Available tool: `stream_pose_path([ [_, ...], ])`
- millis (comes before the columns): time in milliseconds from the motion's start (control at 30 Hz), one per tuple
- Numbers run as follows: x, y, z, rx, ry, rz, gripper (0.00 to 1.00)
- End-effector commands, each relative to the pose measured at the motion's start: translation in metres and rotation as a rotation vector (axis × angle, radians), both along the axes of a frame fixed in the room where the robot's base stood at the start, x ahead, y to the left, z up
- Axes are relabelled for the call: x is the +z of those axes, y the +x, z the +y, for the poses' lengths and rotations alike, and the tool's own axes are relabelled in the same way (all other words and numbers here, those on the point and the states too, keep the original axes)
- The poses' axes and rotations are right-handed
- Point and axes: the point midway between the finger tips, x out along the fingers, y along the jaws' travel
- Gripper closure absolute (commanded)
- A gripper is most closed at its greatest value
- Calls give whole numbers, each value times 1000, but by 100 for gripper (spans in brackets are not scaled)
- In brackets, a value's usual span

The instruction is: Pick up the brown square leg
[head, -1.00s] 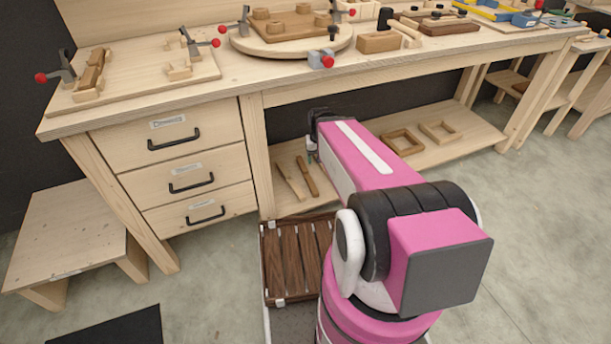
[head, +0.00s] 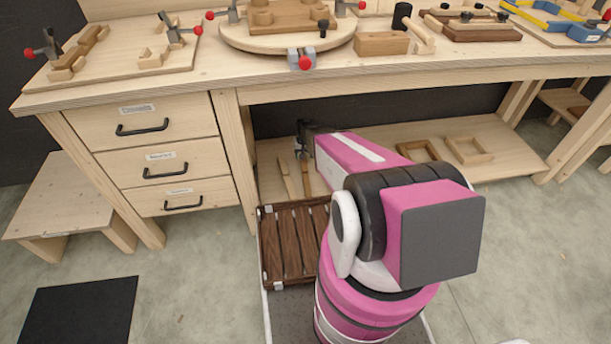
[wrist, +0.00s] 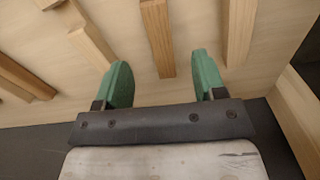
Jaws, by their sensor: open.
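The brown square leg (head: 305,181) lies on the low shelf under the workbench, beside a paler leg (head: 284,177) on its left. In the wrist view a brown square bar, which looks like this leg (wrist: 159,38), runs down from the top edge and ends between my fingers. My gripper (wrist: 164,78) has two green fingers set wide apart, with nothing held between them. In the head view my gripper (head: 302,150) is over the shelf near the legs, and its fingertips are hard to make out. Contact with the leg cannot be told.
Square wooden frames (head: 468,150) lie farther right on the shelf. Drawers (head: 160,165) stand left; the benchtop overhangs the shelf.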

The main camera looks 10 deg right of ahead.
Motion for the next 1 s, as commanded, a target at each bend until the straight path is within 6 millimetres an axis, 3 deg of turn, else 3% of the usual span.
stream_pose_path([
  [200, -34, 1, 0, 0, 0, 1, 36],
  [467, -50, -2, -1, 0, 0, 1, 36],
  [733, -87, -6, -1, 0, 0, 1, 36],
  [1000, -93, -8, -1, 0, 0, -1, 36],
])
